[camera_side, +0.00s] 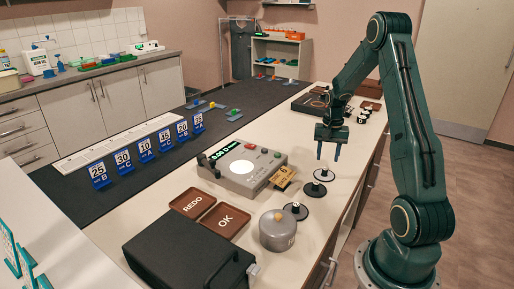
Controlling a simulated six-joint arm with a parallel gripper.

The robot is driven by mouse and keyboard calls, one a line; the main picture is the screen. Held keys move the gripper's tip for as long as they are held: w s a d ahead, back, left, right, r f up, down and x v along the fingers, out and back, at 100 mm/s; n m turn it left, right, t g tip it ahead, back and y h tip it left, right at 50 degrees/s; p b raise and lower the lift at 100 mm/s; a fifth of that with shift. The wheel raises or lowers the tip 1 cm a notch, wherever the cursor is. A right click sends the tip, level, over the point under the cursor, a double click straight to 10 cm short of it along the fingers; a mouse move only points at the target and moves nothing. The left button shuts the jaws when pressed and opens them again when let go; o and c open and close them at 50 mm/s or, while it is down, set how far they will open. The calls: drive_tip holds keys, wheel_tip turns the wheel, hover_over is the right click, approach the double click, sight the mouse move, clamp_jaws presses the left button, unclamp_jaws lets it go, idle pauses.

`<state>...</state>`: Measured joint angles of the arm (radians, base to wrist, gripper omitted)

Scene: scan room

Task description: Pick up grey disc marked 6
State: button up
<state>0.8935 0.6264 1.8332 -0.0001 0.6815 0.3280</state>
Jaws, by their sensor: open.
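My gripper (328,156) hangs over the white counter with its two fingers pointing down and apart, with nothing between them. Below it, a small dark round piece (324,175) with a pale centre stands on the counter, clear of the fingertips. Two more dark round pieces stand nearer the camera, one in the middle (314,189) and one with a pale knob (296,212). A grey round canister (278,232) stands at the front. I cannot read a 6 on any of these, so I cannot tell which is the grey disc.
A grey device (242,165) with a lit display and a gold card stands left of the discs. Brown trays marked REDO (192,203) and OK (225,221) and a black case (185,255) lie in front. Blue number signs (146,150) line the dark mat. Small items fill the counter's far end.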

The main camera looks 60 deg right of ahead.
sight(325, 168)
drive_tip(key=shift+a+f, duration=0.1)
drive_tip(key=shift+f, duration=2.5)
clamp_jaws()
